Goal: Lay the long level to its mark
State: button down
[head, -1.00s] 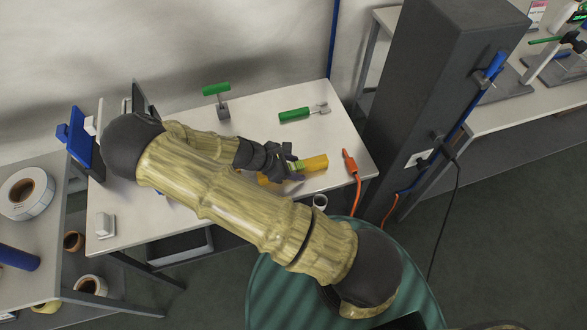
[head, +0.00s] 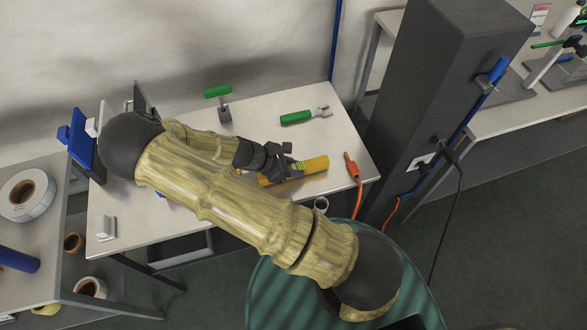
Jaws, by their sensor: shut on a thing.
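The long level is a yellow bar (head: 313,166) lying along the right part of the white table, slanting slightly up to the right. A yellow-green patch shows near its middle, by the fingers. My dark gripper (head: 291,168) is at the level's middle, shut on it. Whether the level touches the tabletop is hard to tell. I cannot make out a mark for it.
An orange plug with cable (head: 353,170) lies at the right edge. A white block (head: 105,227) sits front left. A dark pillar (head: 425,100) stands right of the table.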

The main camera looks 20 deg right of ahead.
aim_at(295, 168)
notch_tip(295, 168, up, 8)
jog(key=shift+s+r, duration=0.1)
jog(key=shift+s, duration=0.05)
jog(key=shift+d+r, duration=0.1)
jog(key=shift+r, duration=0.45)
